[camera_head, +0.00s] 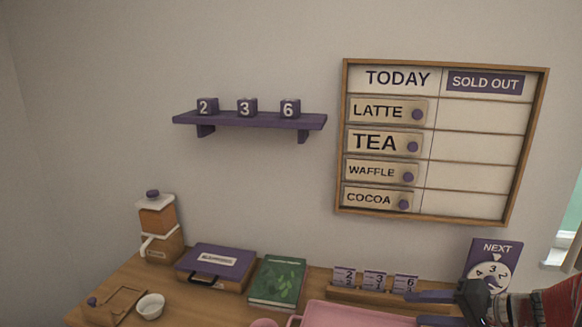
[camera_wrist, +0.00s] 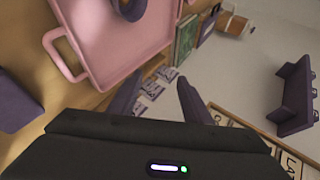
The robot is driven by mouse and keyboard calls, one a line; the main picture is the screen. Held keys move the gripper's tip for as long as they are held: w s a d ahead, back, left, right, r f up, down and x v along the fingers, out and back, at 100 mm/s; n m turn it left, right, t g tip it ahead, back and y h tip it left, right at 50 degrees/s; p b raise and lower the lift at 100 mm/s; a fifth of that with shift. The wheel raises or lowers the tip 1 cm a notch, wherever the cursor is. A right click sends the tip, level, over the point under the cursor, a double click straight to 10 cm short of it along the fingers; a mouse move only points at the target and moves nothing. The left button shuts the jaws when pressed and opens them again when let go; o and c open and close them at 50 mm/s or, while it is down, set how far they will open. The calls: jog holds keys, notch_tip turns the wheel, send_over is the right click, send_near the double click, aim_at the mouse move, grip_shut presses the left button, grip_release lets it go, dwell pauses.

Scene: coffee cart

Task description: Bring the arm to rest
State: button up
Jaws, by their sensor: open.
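My gripper (camera_head: 421,308) is at the lower right of the head view, above the counter by the pink tray (camera_head: 350,314). Its two dark purple fingers are apart with nothing between them. In the wrist view my gripper (camera_wrist: 158,88) is also open and empty, with small number cards (camera_wrist: 152,88) seen beyond the fingers. The pink tray (camera_wrist: 92,62) is at the upper left there. My arm enters the head view from the right edge.
Near the gripper are a number-card rack (camera_head: 372,296) and a purple NEXT dial sign (camera_head: 494,257). A green book (camera_head: 277,281), purple case (camera_head: 214,266), grinder (camera_head: 160,238) and white bowl (camera_head: 151,306) stand left. A menu board (camera_head: 440,215) and purple shelf (camera_head: 250,120) hang above.

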jog(key=s+a+r+n+g+h, duration=0.15)
jog(key=s+a+n+g, duration=0.35)
jog(key=a, duration=0.8)
jog(key=s+a+r+n+t+h, duration=0.1)
jog(key=s+a+h, duration=0.4)
jog(key=s, duration=0.6)
jog(key=shift+a+r+n+t+h, duration=0.2)
jog(key=shift+r+n+t+h, duration=0.25)
jog(key=shift+r+n, duration=0.6)
jog(key=shift+r, duration=0.1)
